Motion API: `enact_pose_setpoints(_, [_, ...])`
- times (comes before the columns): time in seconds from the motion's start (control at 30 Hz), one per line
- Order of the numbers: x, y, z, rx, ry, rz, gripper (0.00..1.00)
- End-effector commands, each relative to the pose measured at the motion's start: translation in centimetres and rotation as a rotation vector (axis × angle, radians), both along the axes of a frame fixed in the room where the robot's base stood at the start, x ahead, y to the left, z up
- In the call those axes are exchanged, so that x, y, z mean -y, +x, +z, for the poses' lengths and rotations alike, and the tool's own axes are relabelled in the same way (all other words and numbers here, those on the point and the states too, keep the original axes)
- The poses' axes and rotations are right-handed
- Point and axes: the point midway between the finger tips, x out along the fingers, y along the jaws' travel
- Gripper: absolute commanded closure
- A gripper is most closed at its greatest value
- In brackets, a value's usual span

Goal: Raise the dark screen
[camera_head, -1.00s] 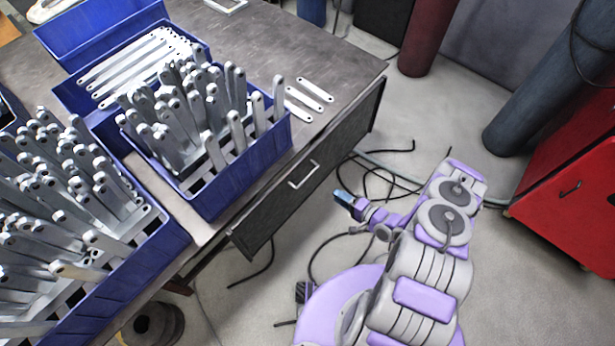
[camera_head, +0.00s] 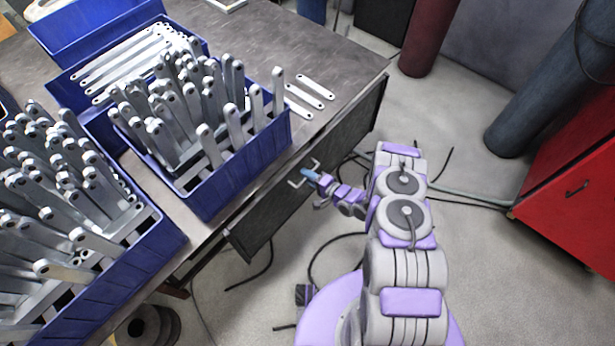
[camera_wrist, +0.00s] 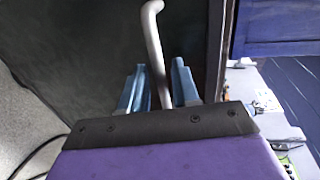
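I cannot pick out a screen in either view. A dark flat panel, the drawer front (camera_head: 262,212) under the table, carries a pale metal bar handle (camera_head: 292,181). My gripper (camera_head: 307,174) is at this handle, at the right end of it. In the wrist view, the handle (camera_wrist: 153,35) runs down between the two blue fingers of my gripper (camera_wrist: 157,88). The fingers stand apart, with gaps visible on both sides of the bar. The dark panel (camera_wrist: 90,45) fills the background there. The handle's lower end is hidden behind my gripper.
Blue bins (camera_head: 225,190) full of upright metal brackets stand on the grey table (camera_head: 335,62). Loose brackets (camera_head: 312,88) lie near its right edge. Black cables (camera_head: 320,258) lie on the floor. A red cabinet (camera_head: 575,185) and tall cylinders (camera_head: 528,100) stand at the right.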

Motion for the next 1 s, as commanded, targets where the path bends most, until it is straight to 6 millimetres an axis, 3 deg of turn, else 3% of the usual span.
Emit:
enact_pose_setpoints(0.33, [-0.34, 0.24, -0.05, 0.0, 0.0, 0.0, 0.7])
enact_pose_setpoints(0.67, [-0.32, 0.21, -0.1, -0.001, 0.0, 0.0, 1.0])
enact_pose_setpoints(1.0, [-0.33, 0.18, -0.2, -0.004, -0.001, 0.001, 1.0])
